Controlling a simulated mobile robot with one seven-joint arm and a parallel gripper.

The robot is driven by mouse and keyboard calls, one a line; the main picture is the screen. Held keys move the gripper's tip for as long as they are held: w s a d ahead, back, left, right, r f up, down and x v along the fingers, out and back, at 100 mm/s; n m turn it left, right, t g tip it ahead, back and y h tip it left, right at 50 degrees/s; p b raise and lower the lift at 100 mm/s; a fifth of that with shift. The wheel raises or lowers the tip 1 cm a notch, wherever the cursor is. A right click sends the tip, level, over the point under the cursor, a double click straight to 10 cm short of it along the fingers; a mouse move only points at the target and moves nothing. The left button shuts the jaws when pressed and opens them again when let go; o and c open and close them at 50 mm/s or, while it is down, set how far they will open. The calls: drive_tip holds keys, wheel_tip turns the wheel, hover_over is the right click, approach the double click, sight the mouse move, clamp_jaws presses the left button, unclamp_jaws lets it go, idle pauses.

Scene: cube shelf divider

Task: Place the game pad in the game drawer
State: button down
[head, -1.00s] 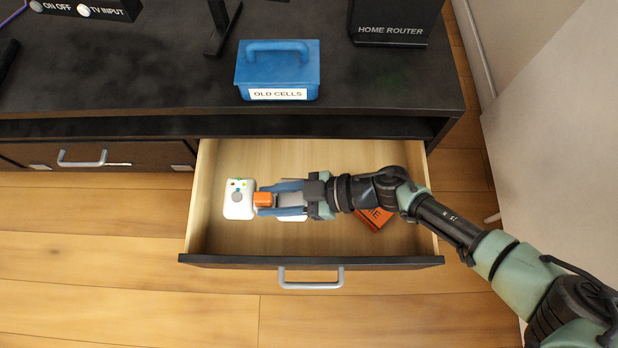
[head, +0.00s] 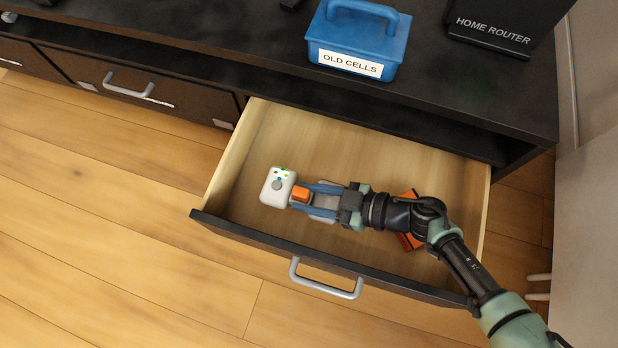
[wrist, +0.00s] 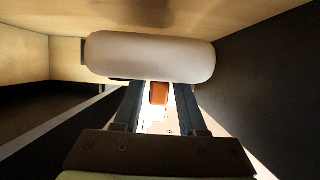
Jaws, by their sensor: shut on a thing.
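The game pad (head: 277,187) has a white end with small coloured buttons. An orange part sits between my fingers, and a pale part shows below them. My gripper (head: 302,195) is shut on the pad, its blue fingers either side of the orange part. In the wrist view the white end (wrist: 150,56) spans the space ahead of the fingers. The open game drawer (head: 345,145) has pale wood inside and a dark front. The pad is within its outline near the left front; I cannot tell whether it touches the floor.
An orange item (head: 411,240) lies in the drawer, partly hidden by my arm. The blue OLD CELLS box (head: 360,40) and black HOME ROUTER (head: 495,28) stand on the cabinet top above. The drawer's back middle looks clear. A closed drawer (head: 125,90) is at left.

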drive_tip(key=shift+f, duration=0.1)
drive_tip(key=shift+f, duration=0.1)
drive_tip(key=shift+f+b, duration=0.3)
drive_tip(key=shift+f, duration=0.25)
drive_tip(key=shift+c, duration=2.3)
unclamp_jaws()
